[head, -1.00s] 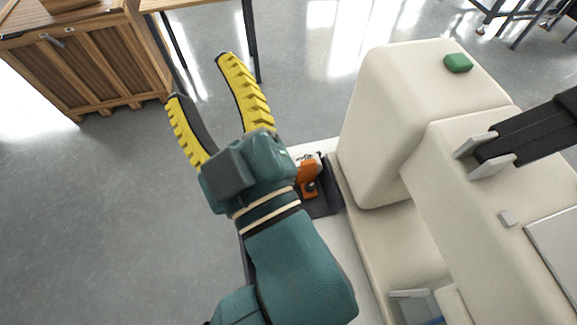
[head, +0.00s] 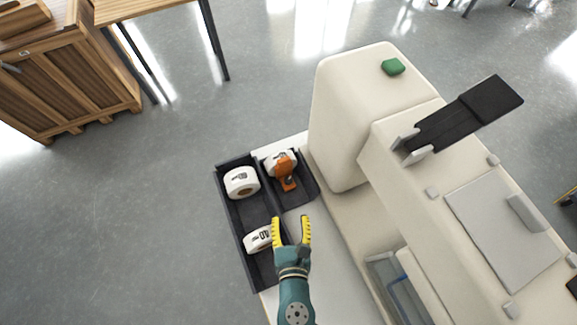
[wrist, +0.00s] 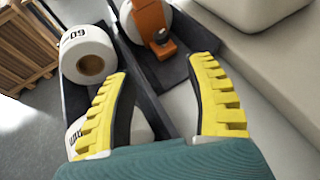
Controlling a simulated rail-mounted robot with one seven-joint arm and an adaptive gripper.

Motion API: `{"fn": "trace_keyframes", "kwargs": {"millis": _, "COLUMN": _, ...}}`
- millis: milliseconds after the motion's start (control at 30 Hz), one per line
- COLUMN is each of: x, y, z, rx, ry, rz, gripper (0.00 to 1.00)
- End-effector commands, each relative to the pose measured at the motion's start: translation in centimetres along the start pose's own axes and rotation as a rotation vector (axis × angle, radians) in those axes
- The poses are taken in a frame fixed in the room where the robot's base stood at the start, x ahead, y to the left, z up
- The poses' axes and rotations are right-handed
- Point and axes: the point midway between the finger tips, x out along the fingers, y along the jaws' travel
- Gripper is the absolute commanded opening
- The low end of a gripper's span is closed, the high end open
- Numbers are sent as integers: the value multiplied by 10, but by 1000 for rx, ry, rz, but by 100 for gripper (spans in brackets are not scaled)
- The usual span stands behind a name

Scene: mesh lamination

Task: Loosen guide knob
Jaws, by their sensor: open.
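My gripper (head: 290,222) is open and empty, its two yellow ribbed fingers pointing toward the back of the scene. Small light-grey knob-like blocks (head: 432,191) sit on the machine's top around a grey plate (head: 500,230). The gripper is apart from these blocks.
A dark tray (head: 232,222) holds white tape rolls (head: 242,181). A black arm-like part (head: 465,115) sticks up from the machine. A wooden crate (head: 70,85) stands far left. The grey floor between is clear.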

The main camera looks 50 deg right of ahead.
Motion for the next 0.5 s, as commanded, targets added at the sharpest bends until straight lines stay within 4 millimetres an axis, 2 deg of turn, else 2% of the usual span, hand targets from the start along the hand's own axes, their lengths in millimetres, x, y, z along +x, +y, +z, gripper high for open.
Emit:
{"fn": "trace_keyframes", "kwargs": {"millis": 33, "x": 12, "y": -1, "z": -6, "rx": 7, "ry": -3, "rz": -5, "gripper": 55}}
{"fn": "trace_keyframes", "kwargs": {"millis": 133, "x": 36, "y": -1, "z": -8, "rx": 10, "ry": -3, "rz": -6, "gripper": 55}}
{"fn": "trace_keyframes", "kwargs": {"millis": 500, "x": 124, "y": 0, "z": -5, "rx": 9, "ry": -5, "rz": -1, "gripper": 55}}
